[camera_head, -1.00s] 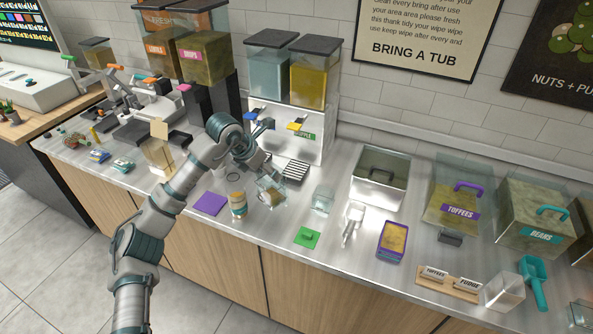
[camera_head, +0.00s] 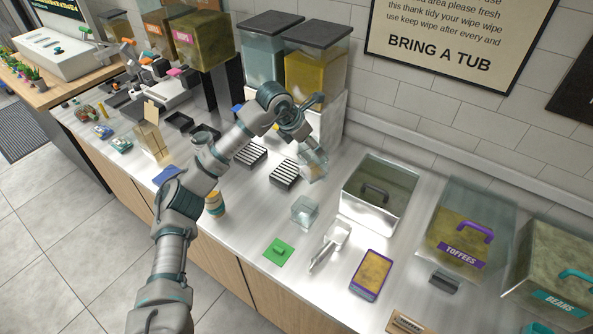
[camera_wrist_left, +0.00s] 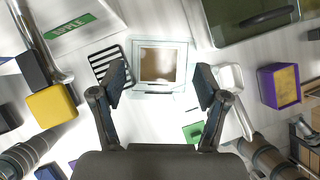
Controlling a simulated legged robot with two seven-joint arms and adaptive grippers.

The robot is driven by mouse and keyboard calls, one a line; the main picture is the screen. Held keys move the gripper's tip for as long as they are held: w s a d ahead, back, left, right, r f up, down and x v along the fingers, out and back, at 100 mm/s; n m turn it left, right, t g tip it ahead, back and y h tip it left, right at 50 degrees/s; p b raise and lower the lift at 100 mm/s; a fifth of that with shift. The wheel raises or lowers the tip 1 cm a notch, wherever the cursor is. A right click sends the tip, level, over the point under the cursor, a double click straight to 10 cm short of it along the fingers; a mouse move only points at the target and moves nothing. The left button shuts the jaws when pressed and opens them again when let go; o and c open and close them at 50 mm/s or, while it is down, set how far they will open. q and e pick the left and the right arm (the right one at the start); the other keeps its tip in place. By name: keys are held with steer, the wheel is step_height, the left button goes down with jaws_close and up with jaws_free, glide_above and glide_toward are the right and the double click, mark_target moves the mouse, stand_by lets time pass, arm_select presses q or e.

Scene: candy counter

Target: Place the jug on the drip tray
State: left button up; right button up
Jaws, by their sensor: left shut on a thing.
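The jug (camera_head: 314,165) is a clear, square-sided vessel in the head view, held near the foot of the dispenser. In the left wrist view the jug (camera_wrist_left: 163,66) shows its square rim and a brownish inside between the fingers. My left gripper (camera_head: 308,143) is shut on it. The fingers also show in the wrist view (camera_wrist_left: 160,85). A slatted black-and-white drip tray (camera_head: 285,175) lies just left of the jug, and a second one (camera_head: 250,154) is farther left. One slatted tray also shows in the wrist view (camera_wrist_left: 106,60). Whether the jug touches the counter is unclear.
A dispenser with clear and yellow tanks (camera_head: 316,73) stands behind. A small jar (camera_head: 215,203) stands left.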

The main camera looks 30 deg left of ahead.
mark_target(309, 168)
arm_select(q)
step_height(309, 168, down, 6)
steer(key=shift+f, duration=0.1)
step_height(309, 168, down, 3)
steer(key=shift+d+f, duration=0.15)
steer(key=shift+f, duration=0.2)
steer(key=o, duration=1.6)
arm_select(e)
steer(key=shift+w+a+r, duration=0.15)
steer(key=shift+w+r, duration=0.1)
steer(key=shift+r, duration=0.4)
